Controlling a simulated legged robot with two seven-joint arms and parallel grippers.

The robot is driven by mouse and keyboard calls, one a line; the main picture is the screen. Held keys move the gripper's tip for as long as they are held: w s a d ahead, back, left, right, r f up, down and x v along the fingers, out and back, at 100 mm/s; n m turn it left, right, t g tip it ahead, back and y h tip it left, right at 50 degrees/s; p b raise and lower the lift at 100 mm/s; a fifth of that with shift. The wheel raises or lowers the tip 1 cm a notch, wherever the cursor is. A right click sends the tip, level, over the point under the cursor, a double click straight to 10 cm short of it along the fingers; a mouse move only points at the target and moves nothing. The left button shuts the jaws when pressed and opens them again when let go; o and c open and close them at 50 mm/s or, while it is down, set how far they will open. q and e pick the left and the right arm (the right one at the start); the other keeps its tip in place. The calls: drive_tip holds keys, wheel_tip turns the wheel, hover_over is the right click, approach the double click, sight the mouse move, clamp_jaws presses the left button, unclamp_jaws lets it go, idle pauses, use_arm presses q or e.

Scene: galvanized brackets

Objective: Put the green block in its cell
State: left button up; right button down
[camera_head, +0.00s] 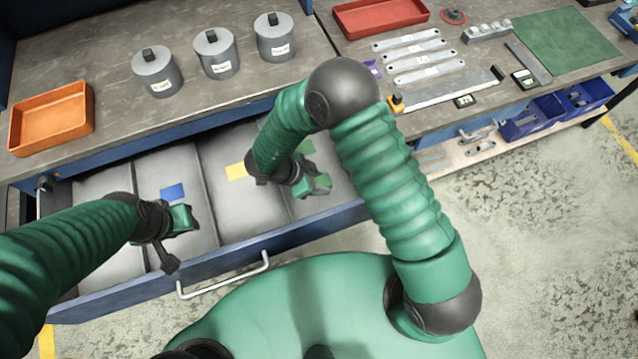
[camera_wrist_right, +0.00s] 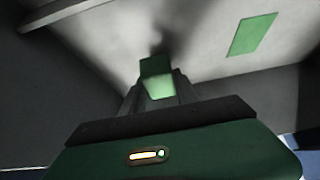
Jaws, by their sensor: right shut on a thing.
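The green block (camera_wrist_right: 156,78) is in the jaws of my right gripper (camera_head: 317,184) in the right wrist view. The right gripper is shut on it, inside the rightmost cell of the open drawer (camera_head: 322,222). A flat green marker (camera_wrist_right: 252,35) lies on that cell's floor, apart from the block; it also shows in the head view (camera_head: 306,147). I cannot tell whether the block touches the floor. My left gripper (camera_head: 177,240) is over the left part of the drawer, near the blue marker (camera_head: 173,192); its jaws are unclear.
Dividers split the drawer; a yellow marker (camera_head: 236,171) lies in the cell left of my right gripper. The worktop above holds an orange tray (camera_head: 50,118), several lidded grey canisters (camera_head: 216,53), a red tray (camera_head: 380,14) and metal brackets (camera_head: 413,49).

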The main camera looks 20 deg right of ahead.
wheel_tip(320, 180, down, 2)
drive_tip(key=shift+f, duration=0.1)
drive_tip(key=shift+s, duration=0.1)
drive_tip(key=c, duration=0.9)
unclamp_jaws()
drive_tip(key=v, duration=1.2)
